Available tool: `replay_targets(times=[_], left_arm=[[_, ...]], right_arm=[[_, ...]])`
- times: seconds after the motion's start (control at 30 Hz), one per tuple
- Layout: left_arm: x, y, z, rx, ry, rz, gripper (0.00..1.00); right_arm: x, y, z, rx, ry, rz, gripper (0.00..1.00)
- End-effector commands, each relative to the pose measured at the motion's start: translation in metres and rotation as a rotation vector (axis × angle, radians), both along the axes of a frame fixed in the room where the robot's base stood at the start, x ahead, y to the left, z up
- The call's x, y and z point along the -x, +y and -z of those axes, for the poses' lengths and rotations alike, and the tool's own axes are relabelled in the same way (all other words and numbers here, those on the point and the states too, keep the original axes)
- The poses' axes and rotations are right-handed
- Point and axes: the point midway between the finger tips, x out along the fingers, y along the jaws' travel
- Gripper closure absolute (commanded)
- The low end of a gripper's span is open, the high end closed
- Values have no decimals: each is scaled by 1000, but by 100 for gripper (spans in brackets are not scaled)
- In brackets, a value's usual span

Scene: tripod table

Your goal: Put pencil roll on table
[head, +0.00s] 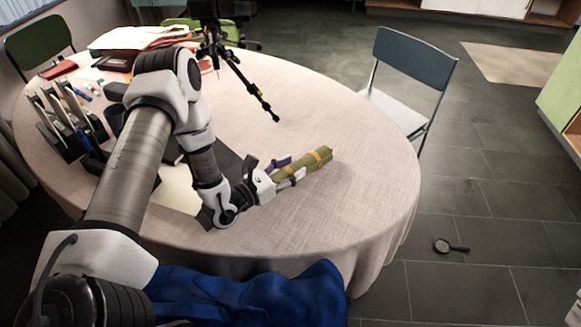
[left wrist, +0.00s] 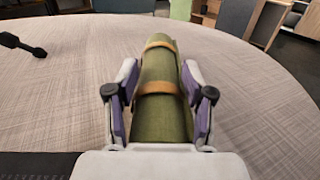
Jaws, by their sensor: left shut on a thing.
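The pencil roll (head: 305,167) is a green rolled bundle with two tan straps. It lies at or just above the right part of the round table (head: 370,190), which has a pale woven cloth; I cannot tell whether it touches. My left gripper (head: 287,170) is shut on the roll's near end. In the left wrist view the roll (left wrist: 160,85) points away from me between the two purple-padded fingers of the left gripper (left wrist: 160,95). My right gripper is not in view.
A black tripod (head: 245,75) stands on the table behind the roll. Papers and folders (head: 135,38) and a dark organiser (head: 65,125) fill the left side. A blue chair (head: 410,75) stands at the right. A magnifying glass (head: 443,246) lies on the floor. The table's right side is clear.

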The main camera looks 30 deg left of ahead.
Motion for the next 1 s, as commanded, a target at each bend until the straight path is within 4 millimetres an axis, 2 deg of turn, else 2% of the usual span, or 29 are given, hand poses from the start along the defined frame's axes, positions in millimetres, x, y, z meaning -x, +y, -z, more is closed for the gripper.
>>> replay_targets(times=[0.03, 0.07, 0.1, 0.13, 0.47, 0.57, 0.67, 0.9, 1.0], left_arm=[[0, 0, 2, 0, -1, 0, 89], [0, 0, 2, 0, 0, 0, 45], [0, 0, 1, 0, 0, 0, 31], [0, 0, 1, 0, 0, 0, 22], [0, 0, -1, 0, -1, 0, 22], [7, 3, 0, 3, 2, -2, 22], [25, 10, 0, 5, 3, -6, 22], [84, 30, -2, 6, 1, -8, 22], [101, 35, -2, 4, 0, -5, 22]], right_arm=[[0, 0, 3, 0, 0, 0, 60], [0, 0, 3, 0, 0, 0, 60], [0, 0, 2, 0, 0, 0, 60], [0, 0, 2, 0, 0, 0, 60], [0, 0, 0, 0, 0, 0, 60], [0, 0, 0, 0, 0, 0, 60], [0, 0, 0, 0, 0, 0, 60], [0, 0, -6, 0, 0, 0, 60], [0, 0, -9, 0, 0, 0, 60]])
